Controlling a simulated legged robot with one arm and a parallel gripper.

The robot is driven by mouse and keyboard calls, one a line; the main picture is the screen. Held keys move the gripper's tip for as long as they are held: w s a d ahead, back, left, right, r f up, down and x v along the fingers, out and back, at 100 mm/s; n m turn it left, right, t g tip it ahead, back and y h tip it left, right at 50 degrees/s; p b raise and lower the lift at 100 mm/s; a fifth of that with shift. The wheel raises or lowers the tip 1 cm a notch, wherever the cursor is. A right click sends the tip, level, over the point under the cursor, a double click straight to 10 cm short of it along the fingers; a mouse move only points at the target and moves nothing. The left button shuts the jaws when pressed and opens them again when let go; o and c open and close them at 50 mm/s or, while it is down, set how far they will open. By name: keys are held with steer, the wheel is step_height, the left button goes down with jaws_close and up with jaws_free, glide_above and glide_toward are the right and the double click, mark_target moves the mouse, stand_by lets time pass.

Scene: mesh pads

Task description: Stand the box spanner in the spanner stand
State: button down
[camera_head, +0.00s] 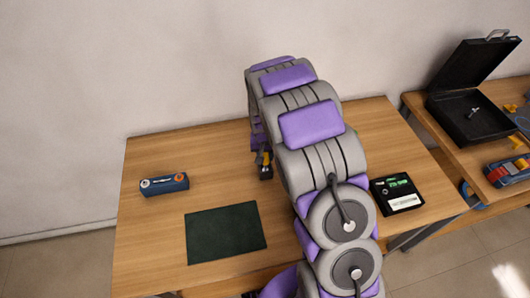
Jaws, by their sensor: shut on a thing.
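My gripper (264,161) is at the back middle of the wooden table, partly hidden behind my own purple and grey arm. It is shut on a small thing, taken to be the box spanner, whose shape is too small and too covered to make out. A small dark block with yellow beside it (266,173) shows at the gripper's lower end. I cannot tell whether it is a fingertip, the held thing or part of the spanner stand. No spanner stand can be clearly made out; my arm hides part of the table.
A blue box with round orange and white ends (164,185) lies at the table's left. A dark green mat (226,233) lies front centre. A black device with a green display (397,194) is at the right. A second table bears an open black case (471,118). The left front is clear.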

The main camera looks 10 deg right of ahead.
steer(key=c, duration=0.7)
jaws_free()
steer(key=shift+r, duration=0.1)
